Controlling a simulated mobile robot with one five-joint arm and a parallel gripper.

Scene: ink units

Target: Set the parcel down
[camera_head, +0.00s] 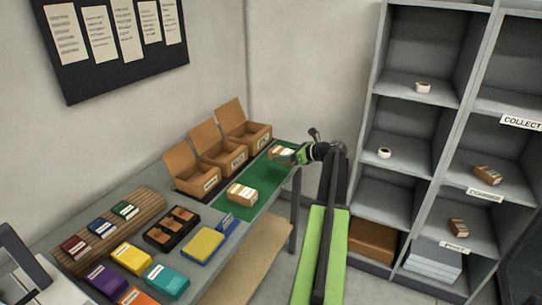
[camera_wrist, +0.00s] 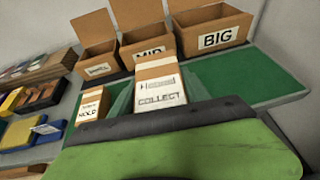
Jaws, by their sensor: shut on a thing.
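The parcel (camera_wrist: 160,84) is a brown carton with a white label that reads COLLECT on its lower line; the upper line is unclear. My gripper (camera_head: 296,155) is shut on this parcel, which also shows in the head view (camera_head: 281,151). It is over the far right end of the green mat (camera_head: 262,179), near the BIG box. I cannot tell whether the parcel touches the mat. A second brown parcel (camera_head: 242,194) sits on the mat, apart from my gripper; in the wrist view (camera_wrist: 92,105) its label seems to read HOLD.
Open cartons marked small (camera_head: 190,183), MID (camera_head: 225,160) and BIG (camera_head: 249,139) line the wall behind the mat. Coloured boxes and a black tray (camera_head: 171,231) fill the table's near left. A grey shelf (camera_head: 418,124) with labelled levels stands right. The mat between the parcels is clear.

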